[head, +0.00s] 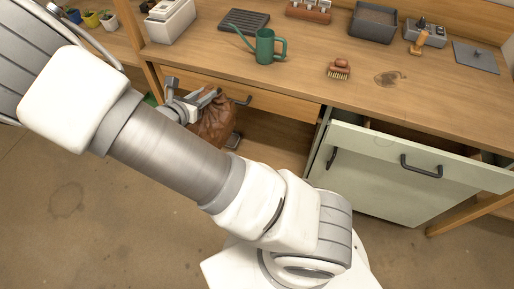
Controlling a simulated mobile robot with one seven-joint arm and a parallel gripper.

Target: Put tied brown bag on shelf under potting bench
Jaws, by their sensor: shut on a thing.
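The tied brown bag (215,124) hangs below the front edge of the potting bench (215,61), at the opening under its left part. My gripper (206,98) is at the top of the bag and shut on it. My arm hides part of the bag's left and lower side. The wooden shelf (275,150) under the bench shows to the right of the bag. I cannot tell whether the bag touches the shelf.
A wooden drawer (285,104) with a dark handle sits just above the opening. A pale green drawer (385,150) stands pulled out at the right, above a green cabinet door (370,186). A green watering can (265,47) and a brush (340,69) stand on the bench top.

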